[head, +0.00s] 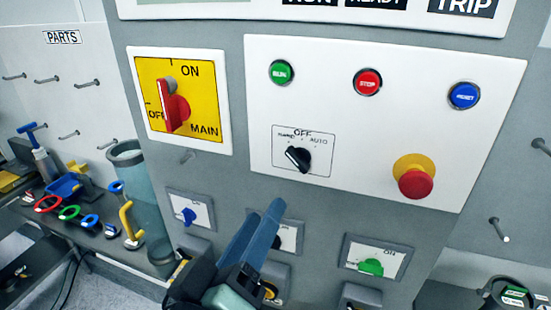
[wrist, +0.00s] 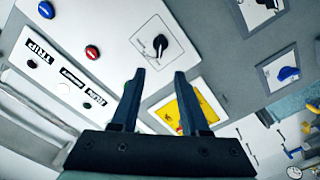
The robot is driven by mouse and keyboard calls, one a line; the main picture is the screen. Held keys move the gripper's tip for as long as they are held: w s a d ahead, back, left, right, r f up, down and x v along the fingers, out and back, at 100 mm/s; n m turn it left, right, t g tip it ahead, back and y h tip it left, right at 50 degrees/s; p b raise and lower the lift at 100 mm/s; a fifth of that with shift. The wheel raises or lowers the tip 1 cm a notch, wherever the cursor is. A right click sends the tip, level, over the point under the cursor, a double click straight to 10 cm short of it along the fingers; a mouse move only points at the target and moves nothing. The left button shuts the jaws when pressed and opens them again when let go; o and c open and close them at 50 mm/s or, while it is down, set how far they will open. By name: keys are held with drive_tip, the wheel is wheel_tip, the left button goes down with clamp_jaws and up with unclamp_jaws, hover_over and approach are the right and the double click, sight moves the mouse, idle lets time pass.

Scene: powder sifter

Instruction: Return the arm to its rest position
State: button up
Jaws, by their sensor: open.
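My gripper (head: 268,210) shows at the bottom middle of the head view, in front of the lower part of the grey control cabinet (head: 330,215). Its two blue-grey fingers point up and partly hide a small middle switch plate (head: 290,237). In the wrist view the fingers (wrist: 159,76) are spread with nothing between them. They point toward the white panel with the black selector knob (wrist: 160,45) and the yellow main switch plate (wrist: 196,100). The gripper looks apart from the panel, though the exact gap cannot be told.
The red main switch handle (head: 175,108) stands roughly upright. A red emergency button (head: 413,178) sticks out at right. A blue switch (head: 188,215) and a green switch (head: 370,266) sit low on the cabinet. A shelf (head: 90,235) with coloured parts and a tall cylinder (head: 138,200) stand left.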

drive_tip(key=s+d+r+m+t+y+b, duration=0.2)
drive_tip(key=r+t+b, duration=0.3)
drive_tip(key=r, duration=0.4)
drive_tip(key=s+d+r+m+t+y+b, duration=0.1)
drive_tip(key=r+m+t+b, duration=0.3)
drive_tip(key=r, duration=0.5)
drive_tip(key=shift+s+d+t+y+b, duration=0.4)
drive_tip(key=shift+d+t+y+b, duration=0.1)
drive_tip(key=shift+d+y+b, duration=0.25)
drive_tip(key=shift+c, duration=0.3)
